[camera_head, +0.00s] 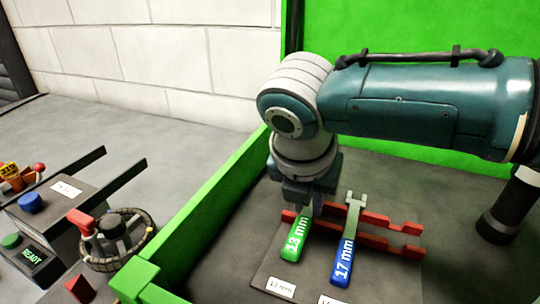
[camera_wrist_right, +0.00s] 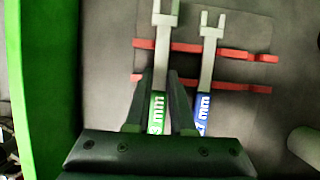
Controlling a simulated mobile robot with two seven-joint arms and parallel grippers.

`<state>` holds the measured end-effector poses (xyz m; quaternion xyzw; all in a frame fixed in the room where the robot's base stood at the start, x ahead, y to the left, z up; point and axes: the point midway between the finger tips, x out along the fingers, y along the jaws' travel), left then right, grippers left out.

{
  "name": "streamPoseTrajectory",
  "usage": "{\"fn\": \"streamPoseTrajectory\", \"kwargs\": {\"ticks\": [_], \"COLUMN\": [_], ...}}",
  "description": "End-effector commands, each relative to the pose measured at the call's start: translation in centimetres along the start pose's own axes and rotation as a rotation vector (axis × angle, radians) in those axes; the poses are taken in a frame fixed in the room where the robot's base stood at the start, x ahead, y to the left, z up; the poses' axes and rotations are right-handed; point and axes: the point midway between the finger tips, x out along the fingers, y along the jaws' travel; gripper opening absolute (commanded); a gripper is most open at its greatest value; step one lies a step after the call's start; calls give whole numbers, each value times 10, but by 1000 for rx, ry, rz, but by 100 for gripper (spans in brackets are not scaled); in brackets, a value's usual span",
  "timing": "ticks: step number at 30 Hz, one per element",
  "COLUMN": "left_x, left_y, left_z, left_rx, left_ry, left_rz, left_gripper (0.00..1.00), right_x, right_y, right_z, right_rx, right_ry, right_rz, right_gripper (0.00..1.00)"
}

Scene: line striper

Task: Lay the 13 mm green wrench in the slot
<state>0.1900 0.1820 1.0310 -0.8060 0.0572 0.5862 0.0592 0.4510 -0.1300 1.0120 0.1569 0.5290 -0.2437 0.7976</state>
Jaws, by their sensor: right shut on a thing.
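The green 13 mm wrench has a green handle (camera_head: 295,240) and a grey open-ended shaft, which shows in the right wrist view (camera_wrist_right: 163,45). My right gripper (camera_head: 306,207) is shut on it, with a finger on each side of the handle in the right wrist view (camera_wrist_right: 158,85). The wrench lies across the red slotted rails (camera_head: 375,217), left of the blue 17 mm wrench (camera_head: 343,260). I cannot tell whether it rests fully down in its slot. The gripper hides its head in the head view. My left gripper is not in view.
A 13 mm label (camera_head: 281,287) lies in front of the green handle. A green tray wall (camera_head: 215,205) runs along the left. A dark cylinder (camera_head: 505,210) stands at right.

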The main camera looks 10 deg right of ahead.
Motion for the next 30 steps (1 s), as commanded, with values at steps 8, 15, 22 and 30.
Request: {"fn": "streamPoseTrajectory", "kwargs": {"ticks": [8,15,22,30], "left_x": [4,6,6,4], "left_y": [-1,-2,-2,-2], "left_z": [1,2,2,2], "left_rx": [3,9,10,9], "left_ry": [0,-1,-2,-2], "left_rz": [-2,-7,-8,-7], "left_gripper": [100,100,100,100], "right_x": [4,8,8,7], "right_y": [0,0,0,0], "right_z": [-2,-4,-4,-3], "right_rx": [0,-1,0,0], "right_ry": [0,0,0,0], "right_rz": [0,1,0,0], "right_gripper": [0,0,0,0]}}
